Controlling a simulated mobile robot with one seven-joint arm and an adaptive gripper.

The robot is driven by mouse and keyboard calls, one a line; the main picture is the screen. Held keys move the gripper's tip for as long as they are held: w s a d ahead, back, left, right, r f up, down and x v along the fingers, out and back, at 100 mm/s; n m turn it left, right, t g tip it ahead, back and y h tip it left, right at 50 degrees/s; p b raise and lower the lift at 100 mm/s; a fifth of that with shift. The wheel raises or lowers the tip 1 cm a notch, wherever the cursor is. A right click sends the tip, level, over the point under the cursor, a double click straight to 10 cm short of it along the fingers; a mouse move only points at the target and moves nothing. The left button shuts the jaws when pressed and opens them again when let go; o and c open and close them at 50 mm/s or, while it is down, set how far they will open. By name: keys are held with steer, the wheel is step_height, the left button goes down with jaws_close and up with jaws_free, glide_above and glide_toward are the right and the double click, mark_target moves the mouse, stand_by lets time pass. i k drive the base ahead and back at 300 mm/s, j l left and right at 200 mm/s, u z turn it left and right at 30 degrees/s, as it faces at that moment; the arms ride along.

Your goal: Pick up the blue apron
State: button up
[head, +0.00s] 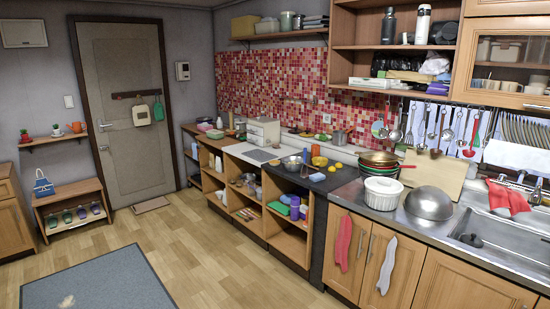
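I cannot make out a clearly blue apron in the head view. A blue item shaped like a handbag (43,186) stands on the low shoe rack at the left. A pale item with an orange edge (141,116) and a small green item (158,110) hang from a dark hook rail (134,95) on the door. Several ladles and spatulas (435,128) hang from the utensil rail at the right, in front of the wall. My gripper is not in view.
A red towel (342,242) and a white towel (387,264) hang on the cabinet fronts. The wooden floor (205,245) is clear, with a grey mat (98,283) at left.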

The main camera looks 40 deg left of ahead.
mark_target(43, 188)
steer(key=u, duration=2.8)
steer(key=i+z, duration=0.1)
steer(key=i, duration=5.1)
